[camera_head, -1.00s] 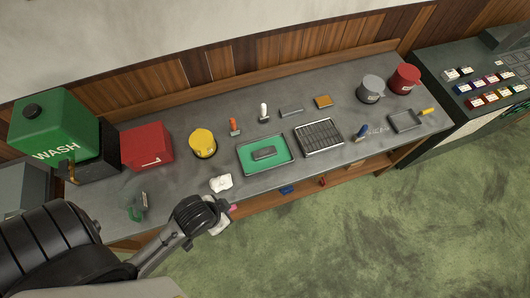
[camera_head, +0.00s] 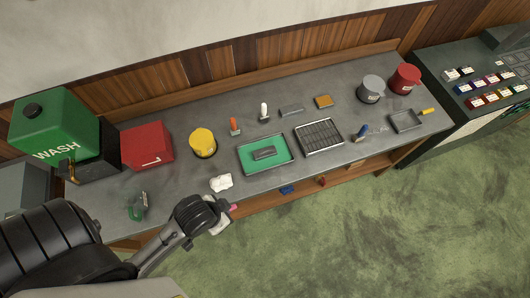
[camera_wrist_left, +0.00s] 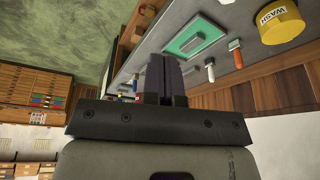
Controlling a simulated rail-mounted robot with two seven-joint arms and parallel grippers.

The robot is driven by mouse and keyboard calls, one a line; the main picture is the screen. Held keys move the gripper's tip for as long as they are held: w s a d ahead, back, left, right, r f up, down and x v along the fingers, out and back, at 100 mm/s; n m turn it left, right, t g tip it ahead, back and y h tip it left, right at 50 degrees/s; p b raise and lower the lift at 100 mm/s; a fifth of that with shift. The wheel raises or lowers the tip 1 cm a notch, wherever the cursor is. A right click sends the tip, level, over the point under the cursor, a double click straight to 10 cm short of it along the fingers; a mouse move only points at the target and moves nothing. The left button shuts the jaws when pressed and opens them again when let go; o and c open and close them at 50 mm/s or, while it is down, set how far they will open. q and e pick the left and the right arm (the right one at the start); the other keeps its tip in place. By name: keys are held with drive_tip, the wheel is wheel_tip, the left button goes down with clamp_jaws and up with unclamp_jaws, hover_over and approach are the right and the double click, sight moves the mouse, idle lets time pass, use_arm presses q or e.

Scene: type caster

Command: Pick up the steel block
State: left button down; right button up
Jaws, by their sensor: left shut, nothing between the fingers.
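Two grey pieces could be the steel block, and I cannot tell which. One is a dark grey block (camera_head: 264,153) lying in the green tray (camera_head: 244,166). The other is a grey bar (camera_head: 291,110) lying flat behind the tray. The green tray also shows in the left wrist view (camera_wrist_left: 180,46). My left gripper (camera_head: 232,207) is over the bench's front edge, left of and in front of the tray, apart from both pieces. Its fingers (camera_wrist_left: 166,75) are shut and empty in the left wrist view. My right gripper is not in view.
A yellow pot (camera_head: 203,144), red box (camera_head: 147,146) and green WASH container (camera_head: 54,124) stand left. A white crumpled cloth (camera_head: 221,183) lies near the gripper. A slotted tray (camera_head: 319,138) is right of the green tray. Grey (camera_head: 370,89) and red (camera_head: 404,79) pots stand back right.

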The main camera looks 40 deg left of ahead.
use_arm(q)
drive_tip(key=shift+c, duration=2.1)
unclamp_jaws()
